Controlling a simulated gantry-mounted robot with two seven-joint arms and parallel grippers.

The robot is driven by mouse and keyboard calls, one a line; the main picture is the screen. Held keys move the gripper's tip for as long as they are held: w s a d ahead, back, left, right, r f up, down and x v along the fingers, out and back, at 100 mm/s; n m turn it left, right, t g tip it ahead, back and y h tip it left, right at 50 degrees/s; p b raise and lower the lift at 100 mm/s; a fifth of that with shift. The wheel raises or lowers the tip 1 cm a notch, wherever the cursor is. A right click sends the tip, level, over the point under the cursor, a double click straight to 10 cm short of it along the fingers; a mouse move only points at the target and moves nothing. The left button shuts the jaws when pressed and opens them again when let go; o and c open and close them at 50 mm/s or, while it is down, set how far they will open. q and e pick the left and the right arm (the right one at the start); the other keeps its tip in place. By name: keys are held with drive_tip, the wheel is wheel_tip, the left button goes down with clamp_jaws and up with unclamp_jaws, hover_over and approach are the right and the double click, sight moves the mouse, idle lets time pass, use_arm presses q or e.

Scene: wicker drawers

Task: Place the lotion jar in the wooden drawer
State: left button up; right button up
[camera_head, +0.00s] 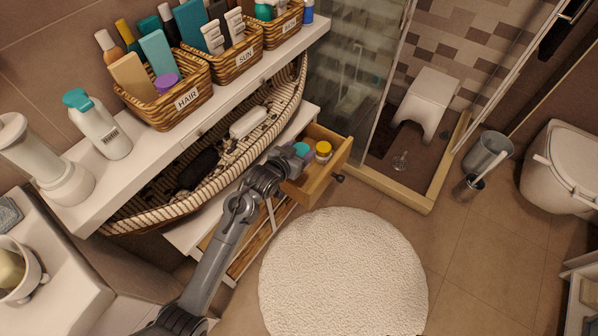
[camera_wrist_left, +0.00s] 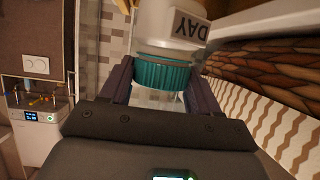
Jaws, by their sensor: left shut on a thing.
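My left gripper (camera_head: 289,156) is over the left part of the pulled-out wooden drawer (camera_head: 334,168). It is shut on a lotion jar whose teal lid (camera_head: 301,149) shows at the fingertips. In the left wrist view, the jar (camera_wrist_left: 170,30) is white, with "DAY" on its label and a ribbed teal lid between the two dark fingers of my gripper (camera_wrist_left: 160,82). The head view does not show clearly whether the jar touches the drawer floor. The gripper hides part of the drawer. My right gripper is not in view.
A yellow-lidded jar (camera_head: 323,149) stands in the drawer, close to the held jar on its right. The white shelf (camera_head: 225,106) with wicker baskets (camera_head: 187,96) and the woven boat-shaped basket (camera_head: 137,205) lie left of the drawer. A round rug (camera_head: 343,270) covers the open floor.

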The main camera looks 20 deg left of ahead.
use_arm(q)
drive_tip(key=shift+w+d+f+b, duration=0.15)
drive_tip(key=shift+w+f+b, duration=0.2)
drive_tip(key=shift+b, duration=0.2)
drive_tip(key=shift+f+b, duration=0.3)
drive_tip(key=shift+f, duration=0.05)
wheel_tip(320, 180, down, 9)
drive_tip(key=b, duration=0.5)
drive_tip(key=shift+f, duration=0.65)
drive_tip(key=o, duration=0.9)
drive_tip(key=shift+f, duration=0.1)
